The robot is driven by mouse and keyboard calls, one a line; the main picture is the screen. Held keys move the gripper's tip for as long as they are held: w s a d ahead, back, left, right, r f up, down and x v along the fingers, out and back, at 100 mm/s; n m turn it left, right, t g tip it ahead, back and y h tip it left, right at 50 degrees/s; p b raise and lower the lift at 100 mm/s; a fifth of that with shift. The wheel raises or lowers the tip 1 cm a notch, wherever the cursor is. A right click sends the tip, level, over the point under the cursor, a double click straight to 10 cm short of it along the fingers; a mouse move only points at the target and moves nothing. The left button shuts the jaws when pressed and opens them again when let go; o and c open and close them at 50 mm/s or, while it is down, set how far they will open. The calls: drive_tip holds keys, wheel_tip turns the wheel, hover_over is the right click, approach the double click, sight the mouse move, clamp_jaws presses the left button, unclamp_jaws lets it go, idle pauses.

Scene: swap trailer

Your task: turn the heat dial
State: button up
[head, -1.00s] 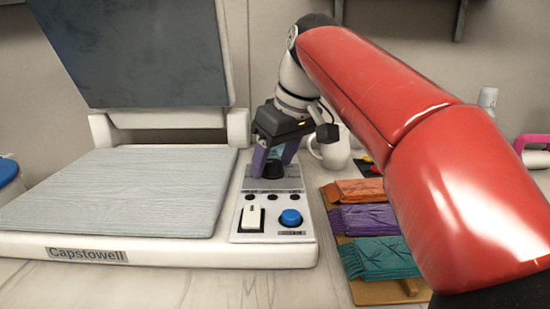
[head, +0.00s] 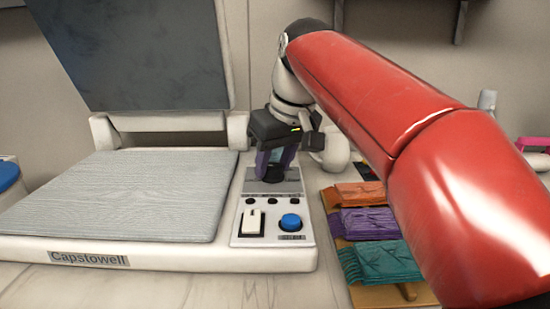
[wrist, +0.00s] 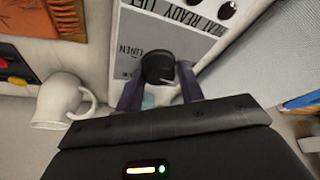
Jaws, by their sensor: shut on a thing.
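The heat dial is a black round knob (wrist: 158,69) on the grey part of the press's control panel (head: 238,213). In the head view the dial (head: 272,174) sits low between the fingers. My gripper (wrist: 160,88), with purple fingers, is shut on the dial from above, one finger on each side. The gripper (head: 273,166) hides the upper part of the dial in the head view. In the wrist view a pale mark shows on the knob's edge, and a label reading "LINEN" is beside it.
The panel also holds a white switch (head: 251,222), a blue button (head: 291,222) and small black lamps. The press has a padded bed (head: 120,195) and a raised dark plate (head: 140,50). Folded cloths (head: 370,222) lie on a board at right.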

drive_tip(key=m, duration=0.2)
drive_tip(key=m+h, duration=0.1)
drive_tip(key=m, duration=0.1)
drive_tip(key=shift+a+m+t+h, duration=0.15)
drive_tip(key=shift+m+t+h, duration=0.15)
drive_tip(key=shift+a+m+h, duration=0.1)
drive_tip(key=shift+m+h, duration=0.9)
drive_tip(key=shift+m, duration=1.5)
drive_tip(key=o, duration=1)
drive_tip(key=v, duration=0.8)
drive_tip(key=shift+w, duration=0.1)
